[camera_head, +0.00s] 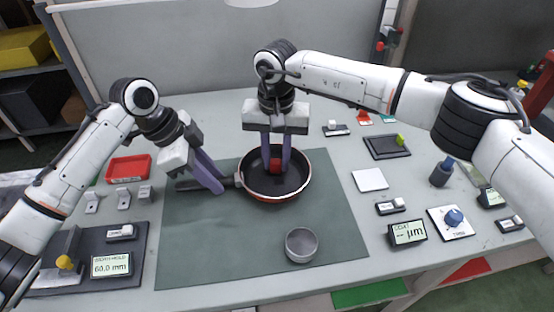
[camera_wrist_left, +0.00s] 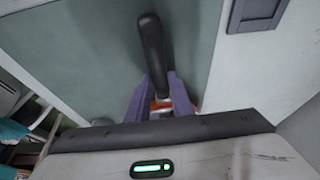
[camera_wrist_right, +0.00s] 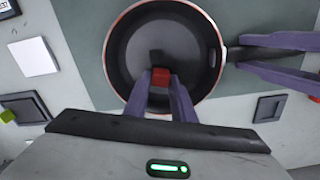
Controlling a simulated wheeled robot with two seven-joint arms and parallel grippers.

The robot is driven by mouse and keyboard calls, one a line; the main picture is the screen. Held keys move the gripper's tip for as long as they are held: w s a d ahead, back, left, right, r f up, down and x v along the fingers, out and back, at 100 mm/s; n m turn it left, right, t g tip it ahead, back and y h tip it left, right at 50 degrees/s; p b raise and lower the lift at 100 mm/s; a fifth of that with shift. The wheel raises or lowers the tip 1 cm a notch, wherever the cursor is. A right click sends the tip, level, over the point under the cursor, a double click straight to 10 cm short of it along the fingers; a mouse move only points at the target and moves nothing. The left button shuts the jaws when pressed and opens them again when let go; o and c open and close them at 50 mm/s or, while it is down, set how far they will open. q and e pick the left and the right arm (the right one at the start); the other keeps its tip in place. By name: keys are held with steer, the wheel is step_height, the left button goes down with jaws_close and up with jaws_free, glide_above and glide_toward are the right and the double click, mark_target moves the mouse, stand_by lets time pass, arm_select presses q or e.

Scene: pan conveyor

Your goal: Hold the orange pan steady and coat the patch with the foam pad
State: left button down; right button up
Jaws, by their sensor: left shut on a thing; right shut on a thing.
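The orange pan (camera_head: 262,190), dark inside with an orange outer side, sits on the green mat (camera_head: 200,250) with its handle pointing left. My left gripper (camera_head: 216,184) is shut on the dark pan handle (camera_wrist_left: 151,40). My right gripper (camera_head: 276,170) points down into the pan, shut on a small red block (camera_wrist_right: 160,77), which I take to be the foam pad's grip. The red block also shows in the head view (camera_head: 275,164). A dark shape lies beside the block in the right wrist view; I cannot tell whether it is pad or patch. Pad contact with the pan is hidden.
A grey metal cup (camera_head: 301,246) stands on the mat in front of the pan. A gauge display (camera_head: 407,233), a blue-knobbed box (camera_head: 453,218) and a white square (camera_head: 370,180) lie to the right. A red tray (camera_head: 128,168) and a 60.0 mm display (camera_head: 111,265) are left.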

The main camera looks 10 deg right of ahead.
steer(key=shift+r, duration=2.95)
steer(key=shift+r, duration=1.5)
steer(key=shift+s+a+f, duration=0.15)
steer(key=shift+a+f, duration=0.15)
steer(key=shift+f, duration=0.85)
steer(key=shift+s+a+f, duration=0.2)
steer(key=shift+a+f, duration=0.05)
steer(key=shift+f, duration=0.95)
steer(key=shift+s+a+f, duration=0.15)
steer(key=shift+a+f, duration=0.15)
steer(key=shift+f, duration=0.85)
steer(key=shift+f, duration=0.95)
